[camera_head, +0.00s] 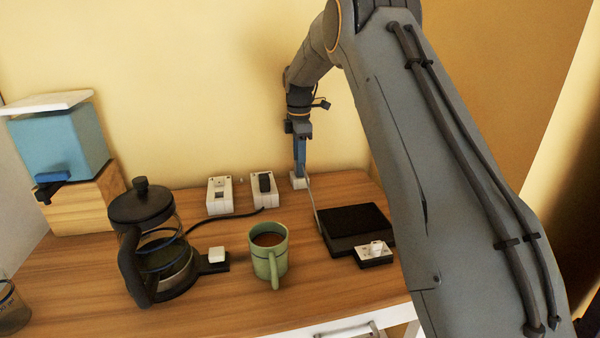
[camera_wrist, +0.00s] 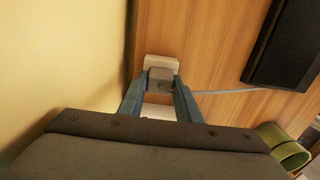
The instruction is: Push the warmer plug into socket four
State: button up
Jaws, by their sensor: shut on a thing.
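The grey warmer plug (camera_wrist: 160,77) is held between the two blue fingers of my gripper (camera_wrist: 158,97), which also shows in the head view (camera_head: 299,172). The gripper points down near the back wall. A pale socket block (camera_wrist: 162,62) is directly at the plug, and it shows under the fingertips in the head view (camera_head: 297,182). I cannot tell whether the plug is seated or just above it. A grey cord (camera_wrist: 230,91) runs from the plug to the flat black warmer (camera_head: 357,220). No socket number is readable.
Left of my gripper stand a white socket block (camera_head: 220,196) and another with a black plug (camera_head: 265,183). A green mug (camera_head: 268,262), a coffee press (camera_head: 145,240) and a small white-topped box (camera_head: 374,252) stand in front. The wall (camera_wrist: 60,60) is close behind.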

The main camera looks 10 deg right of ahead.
jog(key=shift+r+p, duration=1.25)
jog(key=shift+r, duration=1.55)
jog(key=shift+r, duration=0.1)
